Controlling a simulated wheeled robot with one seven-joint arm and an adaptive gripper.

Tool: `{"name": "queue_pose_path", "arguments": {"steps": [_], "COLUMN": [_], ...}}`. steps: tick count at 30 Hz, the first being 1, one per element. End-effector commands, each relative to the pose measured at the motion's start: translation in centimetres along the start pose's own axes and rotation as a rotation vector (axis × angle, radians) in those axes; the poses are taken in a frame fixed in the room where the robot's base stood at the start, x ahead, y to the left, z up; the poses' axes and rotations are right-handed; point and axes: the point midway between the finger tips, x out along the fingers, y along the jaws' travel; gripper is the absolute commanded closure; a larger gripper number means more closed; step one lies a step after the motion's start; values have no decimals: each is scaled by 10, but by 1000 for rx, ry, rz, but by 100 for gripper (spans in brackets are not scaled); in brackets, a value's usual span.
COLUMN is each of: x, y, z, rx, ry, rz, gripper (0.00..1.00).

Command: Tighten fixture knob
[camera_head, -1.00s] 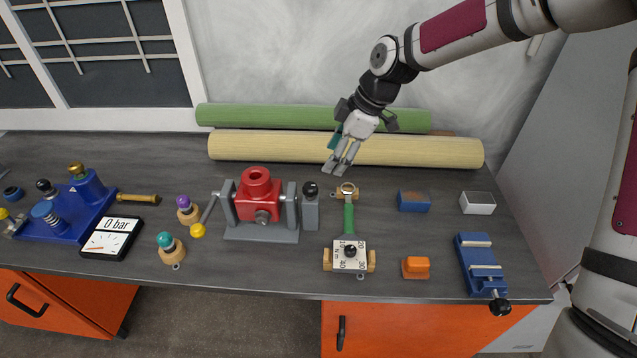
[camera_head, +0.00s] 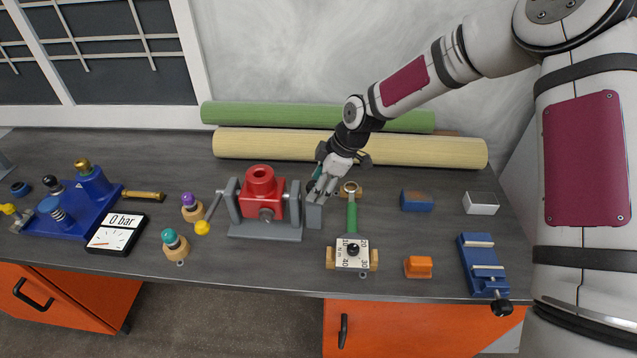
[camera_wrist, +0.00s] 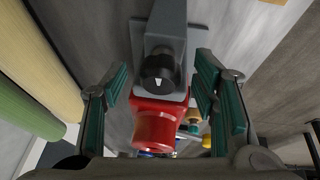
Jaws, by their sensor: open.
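The fixture is a red block (camera_head: 261,190) in a grey frame on the dark bench. A grey post (camera_head: 314,217) stands at its right side. In the wrist view a black knob (camera_wrist: 158,72) with a small white mark sits on this post, with the red block (camera_wrist: 157,128) below it in the picture. My gripper (camera_head: 320,194) is over the post and covers most of the knob in the head view. In the wrist view the open jaws (camera_wrist: 163,80) have green-padded fingers to the left and right of the knob, with gaps on both sides.
A green-handled wrench (camera_head: 351,214) lies just right of the post, by a torque dial block (camera_head: 352,254). A yellow-tipped crank (camera_head: 203,227) is left of the fixture. Rolled mats (camera_head: 420,151) lie behind. A blue vise (camera_head: 482,262) and small blocks are at right.

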Motion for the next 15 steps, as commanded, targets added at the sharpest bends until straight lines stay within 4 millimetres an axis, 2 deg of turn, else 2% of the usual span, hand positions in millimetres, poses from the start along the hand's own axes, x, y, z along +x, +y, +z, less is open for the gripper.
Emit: {"name": "queue_pose_path", "arguments": {"steps": [2, 3, 9, 15], "x": [0, 0, 0, 0], "y": [0, 0, 0, 0], "z": [0, 0, 0, 0], "rx": [0, 0, 0, 4], "ry": [0, 0, 0, -1], "rz": [0, 0, 0, 2], "gripper": [46, 51, 94, 95]}}
